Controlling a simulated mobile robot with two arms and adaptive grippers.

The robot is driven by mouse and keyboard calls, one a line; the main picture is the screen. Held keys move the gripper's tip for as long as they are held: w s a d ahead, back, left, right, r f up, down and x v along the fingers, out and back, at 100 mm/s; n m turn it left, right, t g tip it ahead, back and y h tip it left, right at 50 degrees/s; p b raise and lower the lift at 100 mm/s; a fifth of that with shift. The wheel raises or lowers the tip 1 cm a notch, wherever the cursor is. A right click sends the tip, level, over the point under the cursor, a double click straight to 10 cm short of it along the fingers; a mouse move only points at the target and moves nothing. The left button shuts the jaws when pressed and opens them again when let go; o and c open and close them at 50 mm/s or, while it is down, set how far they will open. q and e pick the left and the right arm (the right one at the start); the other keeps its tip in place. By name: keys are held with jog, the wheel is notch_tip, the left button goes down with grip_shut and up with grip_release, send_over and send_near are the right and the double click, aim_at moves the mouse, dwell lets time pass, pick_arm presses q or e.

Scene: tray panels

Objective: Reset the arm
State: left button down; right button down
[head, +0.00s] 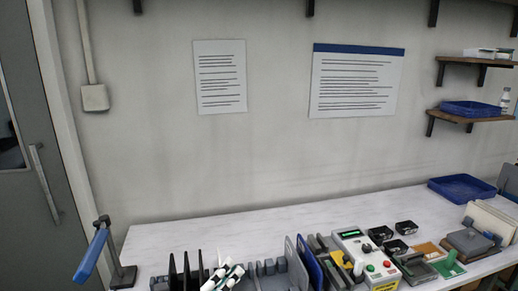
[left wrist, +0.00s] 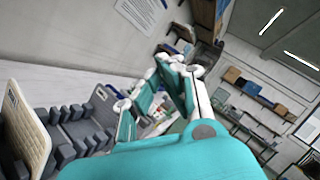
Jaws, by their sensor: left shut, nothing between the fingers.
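My left gripper (head: 222,276) shows at the bottom edge of the head view, with white and dark parts in front of the table's near side. It is shut and empty. Most of its arm is below the picture. In the left wrist view, teal and white parts of my own body fill the bottom and middle. My right gripper is not in view.
The white table (head: 190,232) carries a grey slotted rack (head: 268,270), a control box (head: 365,258) with buttons, several small black parts and a blue tray (head: 462,188). A blue-handled stand (head: 122,275) is at left. The table's back strip is mostly clear.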

pick_arm(q)
jog(key=s+a+f+n+g+y, duration=0.1)
jog(key=s+a+f+n+y, duration=0.2)
jog(key=a+f+n+y, duration=0.7)
jog(key=s+a+f+n+g+y, duration=0.1)
jog(key=s+a+f+n+y, duration=0.3)
jog(key=n, duration=1)
jog(key=s+f+n+g, duration=0.4)
jog(key=s+f+g, duration=0.1)
jog(key=s, duration=0.4)
jog(key=s+f+n+g, duration=0.4)
jog(key=s+f+g, duration=0.1)
jog(key=s, duration=0.5)
notch_tip(320, 180, down, 28)
jog(key=s+g, duration=0.2)
jog(key=s+a+f+g, duration=0.1)
jog(key=s+a+f, duration=0.2)
jog(key=s+f, duration=1.1)
jog(key=shift+s+f, duration=0.25)
jog(key=shift+s, duration=0.9)
